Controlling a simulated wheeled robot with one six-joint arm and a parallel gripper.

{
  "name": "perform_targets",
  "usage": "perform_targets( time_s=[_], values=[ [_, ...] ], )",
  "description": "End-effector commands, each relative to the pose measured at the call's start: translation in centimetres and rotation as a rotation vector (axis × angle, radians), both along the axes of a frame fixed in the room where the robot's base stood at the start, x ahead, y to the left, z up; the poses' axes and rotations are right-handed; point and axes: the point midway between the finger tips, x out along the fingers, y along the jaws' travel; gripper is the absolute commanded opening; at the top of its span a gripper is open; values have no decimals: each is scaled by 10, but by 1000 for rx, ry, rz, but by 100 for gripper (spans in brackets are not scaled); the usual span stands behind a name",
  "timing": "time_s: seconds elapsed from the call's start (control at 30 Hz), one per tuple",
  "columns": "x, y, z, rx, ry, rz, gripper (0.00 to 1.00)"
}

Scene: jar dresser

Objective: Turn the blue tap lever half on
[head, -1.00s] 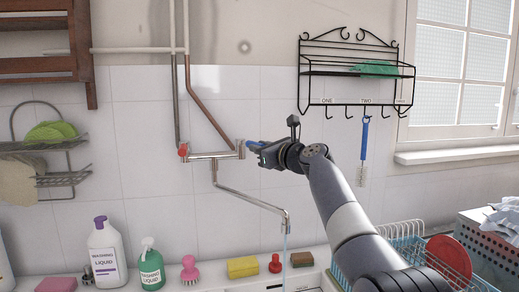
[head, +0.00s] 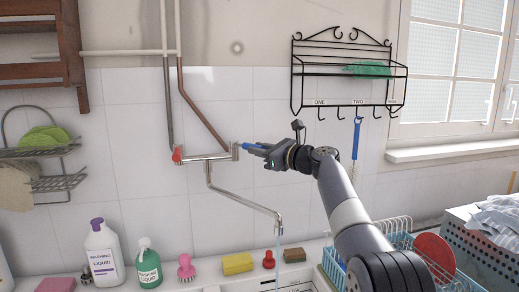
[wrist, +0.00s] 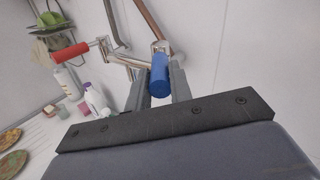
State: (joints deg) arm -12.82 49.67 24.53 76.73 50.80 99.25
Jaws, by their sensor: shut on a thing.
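The blue tap lever (wrist: 159,77) is at the right end of the wall-mounted metal mixer tap (head: 206,157). In the wrist view my gripper (wrist: 158,88) has one finger on each side of the lever and is shut on it. In the head view the lever (head: 246,146) sticks out rightward from the tap body, and my gripper (head: 259,151) partly hides it. A red lever (head: 177,155) sits at the tap's left end. Water (head: 277,236) runs in a thin stream from the spout (head: 250,204).
Below stand bottles (head: 104,253), a yellow sponge (head: 237,264) and a blue dish rack (head: 398,242). Pipes (head: 168,95) run above the tap.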

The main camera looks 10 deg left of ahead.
Motion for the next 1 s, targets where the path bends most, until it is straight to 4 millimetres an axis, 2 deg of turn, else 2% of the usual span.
perform_targets(
  time_s=[0.07, 0.1, 0.37, 0.67, 0.87, 1.0],
  values=[
    [0, 0, -2, -1, 3, 2, 0],
    [0, 0, -2, -1, 3, 2, 21],
    [0, 0, -1, -1, 2, 1, 42],
    [-1, -3, -1, -1, 0, 0, 42],
    [-13, -24, -3, 0, 0, -3, 42],
    [-26, -49, -3, -2, 0, -4, 42]
  ],
)
